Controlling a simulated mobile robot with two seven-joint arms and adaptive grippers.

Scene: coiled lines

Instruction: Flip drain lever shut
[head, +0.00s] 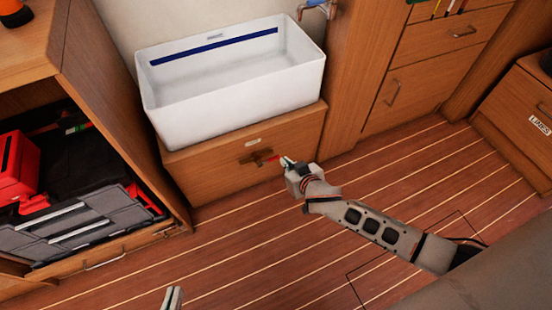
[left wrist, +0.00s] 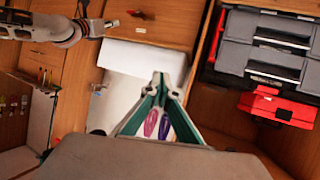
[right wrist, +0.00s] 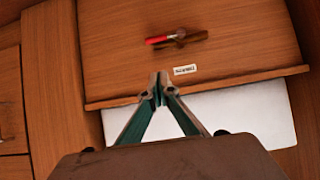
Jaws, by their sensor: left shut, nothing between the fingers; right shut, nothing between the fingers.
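The drain lever (head: 271,157) has a red handle on a brass-coloured valve, mounted on the wooden front panel below the white basin. Its handle lies roughly level, pointing right in the head view. It also shows in the right wrist view (right wrist: 162,39), which sees the panel upside down, and small in the left wrist view (left wrist: 138,14). My right gripper (head: 286,161) is shut and empty, close to the handle's end in the head view; the right wrist view (right wrist: 159,84) shows its fingertips apart from the lever. My left gripper (head: 173,296) is shut and empty, low in front, far from the lever.
The white basin (head: 180,118) sits above the panel. A pale label (head: 253,141) is over the lever. An open cabinet at left holds a grey toolbox (head: 75,225) and a red box (head: 15,165). Drawers stand at right. The plank floor (head: 235,235) is largely clear.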

